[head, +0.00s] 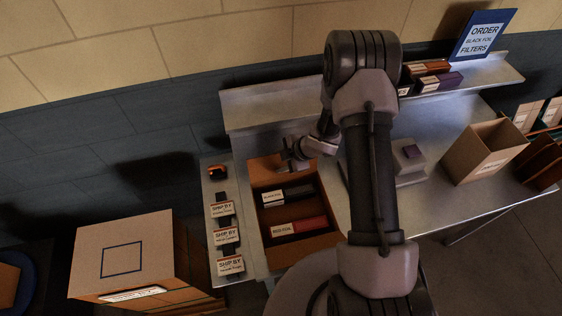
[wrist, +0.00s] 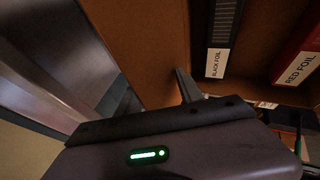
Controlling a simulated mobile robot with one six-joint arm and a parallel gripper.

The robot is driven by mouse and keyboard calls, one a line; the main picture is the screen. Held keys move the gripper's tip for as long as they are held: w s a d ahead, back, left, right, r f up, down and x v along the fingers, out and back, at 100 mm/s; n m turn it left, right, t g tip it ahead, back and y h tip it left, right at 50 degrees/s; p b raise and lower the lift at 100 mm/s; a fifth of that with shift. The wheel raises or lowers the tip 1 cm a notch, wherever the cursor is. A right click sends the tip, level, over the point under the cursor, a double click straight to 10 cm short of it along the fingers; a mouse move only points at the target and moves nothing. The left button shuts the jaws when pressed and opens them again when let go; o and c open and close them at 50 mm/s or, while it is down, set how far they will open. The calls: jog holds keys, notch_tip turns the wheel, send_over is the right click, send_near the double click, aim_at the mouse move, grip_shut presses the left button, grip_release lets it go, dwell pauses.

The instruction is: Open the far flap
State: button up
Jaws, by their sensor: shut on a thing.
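An open brown carton (head: 262,233) sits in the middle of the bench. It holds a black foil box (head: 297,190) and a red foil box (head: 312,225). The carton's far flap (head: 264,169) is the brown panel at its back edge; in the wrist view a brown panel (wrist: 150,45) fills the middle. My gripper (head: 293,159) is at this back edge, shut on the far flap. In the wrist view one finger of my gripper (wrist: 186,86) shows against the brown board; the grip itself is mostly hidden by the gripper body.
A narrow shelf (head: 221,170) with several "SHIP BY" cards lies left of the carton. A raised metal ledge (head: 270,108) runs behind it. An empty open box (head: 478,160) stands at the right, below an order sign (head: 483,38). A large closed box (head: 125,250) stands at lower left.

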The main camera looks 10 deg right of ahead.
jog(key=shift+w+f, duration=0.35)
jog(key=shift+w, duration=0.1)
jog(key=shift+c, duration=1)
jog(key=w+d+r+p, duration=0.2)
jog(key=d+r+p, duration=0.2)
jog(key=r+p, duration=0.5)
jog(key=w+d+r+p, duration=0.3)
jog(key=r+p, duration=0.5)
jog(key=p, duration=0.4)
jog(key=shift+w+d+r, duration=0.35)
jog(key=shift+r, duration=0.05)
jog(key=v, duration=1.7)
jog(key=shift+r+b, duration=0.2)
jog(key=shift+b, duration=0.2)
jog(key=shift+d, duration=0.1)
